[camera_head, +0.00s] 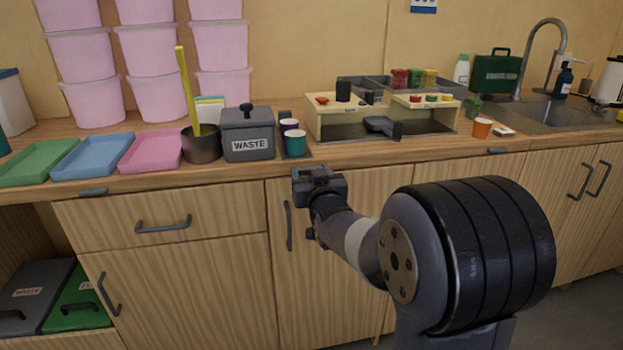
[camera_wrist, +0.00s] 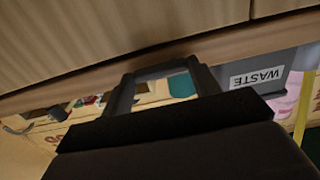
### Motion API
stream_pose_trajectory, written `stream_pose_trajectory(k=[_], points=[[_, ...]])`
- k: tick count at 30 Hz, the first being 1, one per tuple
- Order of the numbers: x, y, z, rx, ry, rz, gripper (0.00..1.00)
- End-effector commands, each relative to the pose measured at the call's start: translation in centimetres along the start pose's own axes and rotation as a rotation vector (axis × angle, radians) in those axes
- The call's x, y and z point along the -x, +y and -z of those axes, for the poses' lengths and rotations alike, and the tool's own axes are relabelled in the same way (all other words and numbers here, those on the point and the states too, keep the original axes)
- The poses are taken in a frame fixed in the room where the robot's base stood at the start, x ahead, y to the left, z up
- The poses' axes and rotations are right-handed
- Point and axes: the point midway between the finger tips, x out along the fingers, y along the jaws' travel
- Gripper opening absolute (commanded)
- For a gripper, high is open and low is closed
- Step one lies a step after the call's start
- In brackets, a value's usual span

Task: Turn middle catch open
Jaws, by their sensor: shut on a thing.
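My gripper (camera_head: 319,180) is at the front edge of the wooden counter, above the cabinet doors. In the wrist view my gripper (camera_wrist: 162,82) has its two dark fingers at the ends of a thin dark bar, which looks like the middle catch (camera_wrist: 160,70). The bar lies roughly along the counter edge. In the head view the gripper hides this catch, so its exact angle is hard to tell. A left catch (camera_head: 93,191) and a right catch (camera_head: 497,150) lie flat along the same edge, clear of the gripper.
Coloured trays (camera_head: 92,156) lie at left. A door handle (camera_head: 289,226) is just below left of the gripper. The orange cup (camera_head: 482,128) stands at right.

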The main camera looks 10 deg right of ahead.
Motion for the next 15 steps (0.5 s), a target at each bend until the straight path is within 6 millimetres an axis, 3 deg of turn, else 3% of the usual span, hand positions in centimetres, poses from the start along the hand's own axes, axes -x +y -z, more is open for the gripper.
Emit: stream_pose_trajectory(k=[5,6,13,15], points=[[-0.01,-0.01,0.06,0.003,0.000,0.001,0.35],[-0.01,-0.01,0.06,0.003,0.000,0.001,0.61],[-0.01,0.00,0.04,0.001,0.000,0.000,0.79],[-0.01,0.00,0.03,0.001,0.000,0.000,0.80]])
